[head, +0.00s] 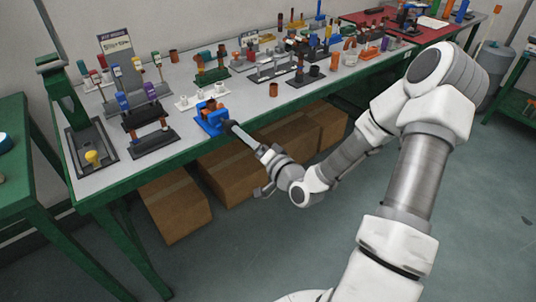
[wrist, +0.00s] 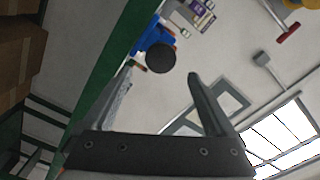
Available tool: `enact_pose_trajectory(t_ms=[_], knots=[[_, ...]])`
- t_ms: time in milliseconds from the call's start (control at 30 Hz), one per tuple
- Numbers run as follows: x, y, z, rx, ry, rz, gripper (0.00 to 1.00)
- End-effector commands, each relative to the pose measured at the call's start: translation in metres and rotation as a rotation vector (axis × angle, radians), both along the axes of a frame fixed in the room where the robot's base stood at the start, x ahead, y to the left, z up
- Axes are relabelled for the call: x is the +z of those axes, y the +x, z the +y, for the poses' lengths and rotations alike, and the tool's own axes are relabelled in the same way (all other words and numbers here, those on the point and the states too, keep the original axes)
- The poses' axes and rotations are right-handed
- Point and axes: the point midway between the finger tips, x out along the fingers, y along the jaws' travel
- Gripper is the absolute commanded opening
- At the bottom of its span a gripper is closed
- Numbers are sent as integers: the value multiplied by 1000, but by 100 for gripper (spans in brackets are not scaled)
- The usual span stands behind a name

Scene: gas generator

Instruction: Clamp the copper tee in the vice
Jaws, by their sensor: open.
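The blue vice (head: 214,122) stands near the front edge of the grey bench top in the head view. A copper piece, seemingly the tee (head: 210,105), sits upright at its jaws; I cannot tell whether the jaws grip it. In the wrist view the vice (wrist: 153,38) is partly hidden behind its dark round handle end (wrist: 161,58). My gripper (head: 236,130) reaches in from the front of the bench. In the wrist view my gripper (wrist: 158,78) is open and empty, with the handle end just beyond and between its fingertips.
White fittings on a small tray (head: 200,98) stand behind the vice. A dark rack (head: 153,141) is to its left. A loose copper fitting (head: 273,90) stands to its right. Cardboard boxes (head: 245,155) lie under the green-framed bench (head: 120,185).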

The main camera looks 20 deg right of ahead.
Motion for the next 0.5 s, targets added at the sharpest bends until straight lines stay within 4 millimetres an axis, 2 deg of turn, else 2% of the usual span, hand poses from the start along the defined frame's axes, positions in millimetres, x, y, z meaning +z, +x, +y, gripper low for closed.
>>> enact_pose_trajectory(t_ms=[100,300,500], knots=[[1,-30,-11,-4,1,3,90],[3,-73,-24,-3,4,2,90],[3,-89,-29,-1,3,1,90]])
